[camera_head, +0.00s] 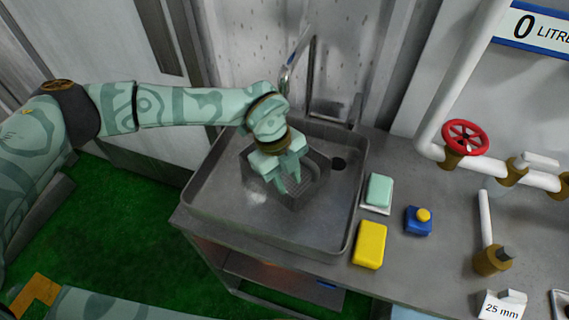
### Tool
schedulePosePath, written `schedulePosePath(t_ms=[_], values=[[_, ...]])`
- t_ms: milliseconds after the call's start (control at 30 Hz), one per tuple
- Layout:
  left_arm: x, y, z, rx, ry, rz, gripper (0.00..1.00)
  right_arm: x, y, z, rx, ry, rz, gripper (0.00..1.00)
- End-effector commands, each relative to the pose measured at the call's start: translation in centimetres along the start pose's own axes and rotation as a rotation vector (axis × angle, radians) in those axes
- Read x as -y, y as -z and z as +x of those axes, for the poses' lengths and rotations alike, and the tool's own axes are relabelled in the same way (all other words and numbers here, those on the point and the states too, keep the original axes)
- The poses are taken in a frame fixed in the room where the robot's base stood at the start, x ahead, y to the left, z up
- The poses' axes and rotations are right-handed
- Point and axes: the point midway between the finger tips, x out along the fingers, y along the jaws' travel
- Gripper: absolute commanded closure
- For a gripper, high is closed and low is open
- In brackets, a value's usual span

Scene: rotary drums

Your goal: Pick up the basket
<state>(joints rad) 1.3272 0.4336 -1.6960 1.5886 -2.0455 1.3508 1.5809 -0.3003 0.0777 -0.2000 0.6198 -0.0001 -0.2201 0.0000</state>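A dark grey basket (317,178) with mesh-like walls sits in the metal sink (225,212), left of the drain hole. My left gripper (290,186) reaches down over the basket from the left, with its two pale green fingers pointing down and a gap between them. The fingertips overlap the inside of the basket in the picture; I cannot tell whether they touch it. The gripper hides part of the basket's left and back. My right gripper is not in view.
A faucet (290,72) rises behind the sink. On the counter to the right are a green soap bar (379,189) on a dish, a yellow sponge (370,245), a blue block with a yellow knob (419,221), and a white pipe with a red valve wheel (466,138).

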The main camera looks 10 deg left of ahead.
Motion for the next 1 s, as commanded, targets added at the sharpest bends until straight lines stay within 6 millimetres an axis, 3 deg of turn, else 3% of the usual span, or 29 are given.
schedulePosePath(t_ms=[33, 100, 200, 700, 967, 1000], values=[[-0.4, -2.5, -0.9, 0.086, -0.033, -0.054, 0.71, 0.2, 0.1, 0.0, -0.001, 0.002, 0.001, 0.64], [-1.1, -5.0, -1.9, 0.172, -0.069, -0.121, 0.71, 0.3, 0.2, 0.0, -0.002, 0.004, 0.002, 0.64], [-1.6, -6.7, -2.3, 0.233, -0.091, -0.169, 0.71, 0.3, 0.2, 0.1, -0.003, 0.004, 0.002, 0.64], [-2.8, -8.4, 4.2, 0.236, -0.094, -0.171, 0.71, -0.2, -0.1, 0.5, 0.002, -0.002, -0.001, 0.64], [-2.8, -8.4, 4.5, 0.235, -0.093, -0.17, 0.71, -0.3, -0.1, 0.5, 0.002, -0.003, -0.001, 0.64], [-2.8, -8.4, 4.5, 0.235, -0.093, -0.17, 0.82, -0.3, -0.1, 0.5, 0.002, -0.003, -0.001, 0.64]])
